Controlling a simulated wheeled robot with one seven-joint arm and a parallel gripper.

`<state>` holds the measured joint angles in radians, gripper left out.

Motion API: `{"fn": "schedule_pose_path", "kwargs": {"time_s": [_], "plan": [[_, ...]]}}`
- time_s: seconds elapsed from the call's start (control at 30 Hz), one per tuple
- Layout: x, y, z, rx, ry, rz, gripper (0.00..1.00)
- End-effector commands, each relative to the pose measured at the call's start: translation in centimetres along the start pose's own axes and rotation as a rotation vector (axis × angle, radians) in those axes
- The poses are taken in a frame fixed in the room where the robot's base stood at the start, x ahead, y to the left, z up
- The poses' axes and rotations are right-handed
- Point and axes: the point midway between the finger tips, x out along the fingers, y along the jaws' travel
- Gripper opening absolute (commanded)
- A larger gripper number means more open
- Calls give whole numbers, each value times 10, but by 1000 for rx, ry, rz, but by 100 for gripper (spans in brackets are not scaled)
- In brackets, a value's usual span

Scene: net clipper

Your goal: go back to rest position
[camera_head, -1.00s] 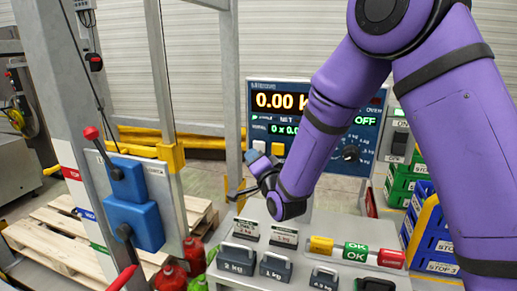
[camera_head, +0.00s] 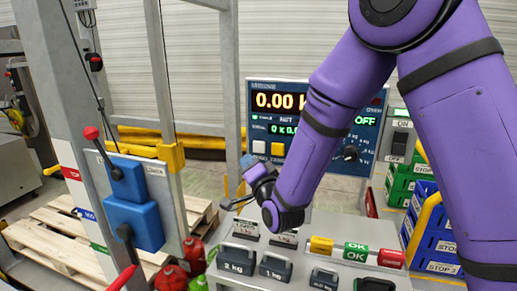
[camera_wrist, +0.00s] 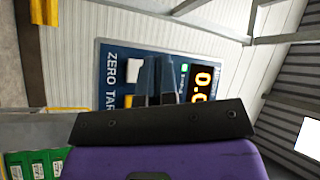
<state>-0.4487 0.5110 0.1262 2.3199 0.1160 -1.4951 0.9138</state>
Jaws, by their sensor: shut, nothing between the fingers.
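My purple arm comes down from the upper right in the head view. My gripper (camera_head: 236,203) is in the air in front of the scale display panel (camera_head: 268,101), above the grey counter with the weights. The arm hides part of the display in the head view.
A 2 kg weight (camera_head: 236,260), a 1 kg weight (camera_head: 275,267) and a smaller weight (camera_head: 323,279) stand on the counter. Blue crates (camera_head: 428,231) and green crates (camera_head: 402,185) stand right. A post with a blue lever box (camera_head: 134,222) and wooden pallets (camera_head: 50,243) are left.

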Motion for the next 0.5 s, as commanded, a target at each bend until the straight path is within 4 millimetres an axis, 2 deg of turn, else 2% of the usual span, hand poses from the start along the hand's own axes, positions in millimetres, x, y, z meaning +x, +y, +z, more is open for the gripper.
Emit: {"fn": "schedule_pose_path", "kwargs": {"time_s": [0.13, 0.23, 0.37, 0.5], "plan": [[1, -1, -4, -9, -2, 8, 0], [2, -5, -18, -41, -16, 42, 0], [0, -13, -47, -120, -58, 128, 0], [-11, -21, -83, -220, -122, 239, 0]]}}
